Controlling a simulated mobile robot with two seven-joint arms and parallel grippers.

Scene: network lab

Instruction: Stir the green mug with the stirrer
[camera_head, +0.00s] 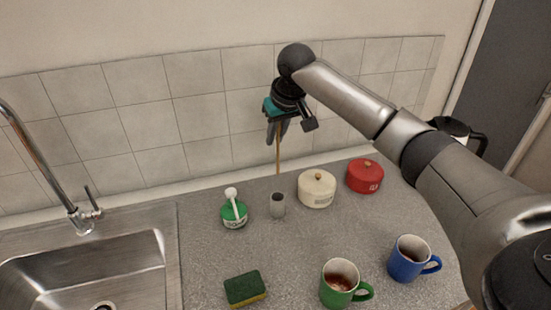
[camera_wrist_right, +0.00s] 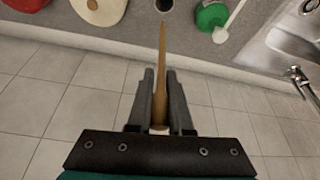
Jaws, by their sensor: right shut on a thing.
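My right gripper (camera_head: 278,132) is raised in front of the tiled wall and shut on the stirrer (camera_head: 278,158), a thin wooden stick hanging down. In the right wrist view the stirrer (camera_wrist_right: 162,60) runs out between the fingers of my right gripper (camera_wrist_right: 161,90). In the head view its lower end is just above a small grey holder (camera_head: 278,207). The green mug (camera_head: 331,296) stands upright at the front of the counter with brown liquid inside, its handle to the right. The stirrer is well behind and above the mug. My left gripper is in neither view.
A blue mug (camera_head: 405,268) stands right of the green one. A cream pot (camera_head: 316,192), a red pot (camera_head: 365,178) and a green container with a white brush (camera_head: 233,215) stand behind. A sponge (camera_head: 244,288) lies left, near the sink (camera_head: 172,260). The middle counter is clear.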

